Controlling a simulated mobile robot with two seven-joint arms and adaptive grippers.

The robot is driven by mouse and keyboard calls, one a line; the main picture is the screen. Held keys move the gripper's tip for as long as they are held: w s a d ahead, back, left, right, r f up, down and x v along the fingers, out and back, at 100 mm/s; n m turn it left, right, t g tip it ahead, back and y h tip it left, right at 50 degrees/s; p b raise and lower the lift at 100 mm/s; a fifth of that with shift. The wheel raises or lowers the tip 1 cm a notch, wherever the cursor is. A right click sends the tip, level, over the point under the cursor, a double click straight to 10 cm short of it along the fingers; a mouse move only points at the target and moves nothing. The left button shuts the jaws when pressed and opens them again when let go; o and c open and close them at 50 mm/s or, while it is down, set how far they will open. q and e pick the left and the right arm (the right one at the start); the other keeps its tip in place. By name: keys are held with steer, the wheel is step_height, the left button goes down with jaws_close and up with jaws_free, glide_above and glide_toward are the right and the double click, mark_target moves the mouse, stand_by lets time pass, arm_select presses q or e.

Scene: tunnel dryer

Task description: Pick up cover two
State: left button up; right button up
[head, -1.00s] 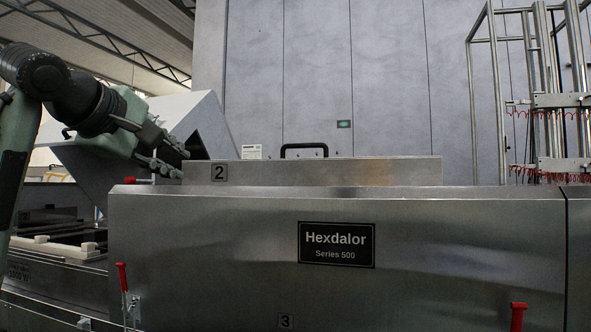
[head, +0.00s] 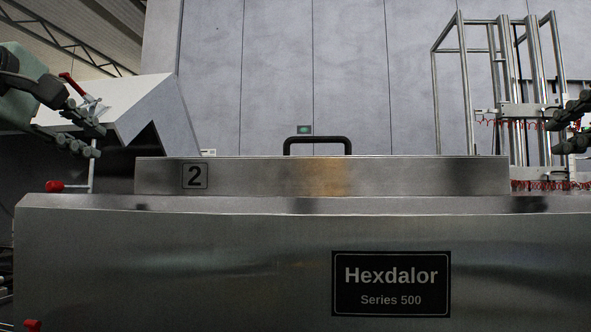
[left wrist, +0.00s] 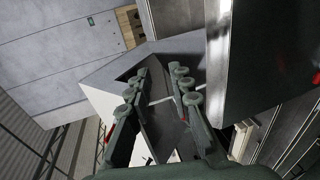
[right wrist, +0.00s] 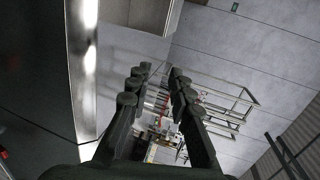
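Cover two (head: 420,176) is a long brushed-steel lid on top of the machine in the head view. My left gripper (head: 92,137) is at the left, apart from the cover's left end. Its fingers are spread and empty in the left wrist view (left wrist: 160,90). My right gripper (head: 562,125) is at the right edge, above and beyond the cover's right end. It is open and empty in the right wrist view (right wrist: 157,82). Neither gripper touches the handle.
The machine's steel front (head: 200,260) with a Hexdalor sign (head: 391,284) spans the foreground. A red-knobbed lever (head: 55,186) lies by the left gripper. An angled grey hood (head: 150,110) stands behind it. A metal frame rack (head: 505,80) stands behind right. Space above the handle is clear.

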steer(key=shift+w+a, duration=0.2)
arm_select(q)
steer(key=shift+w+a, duration=0.15)
steer(key=shift+r, duration=0.1)
arm_select(e)
steer(key=shift+s+d, duration=0.15)
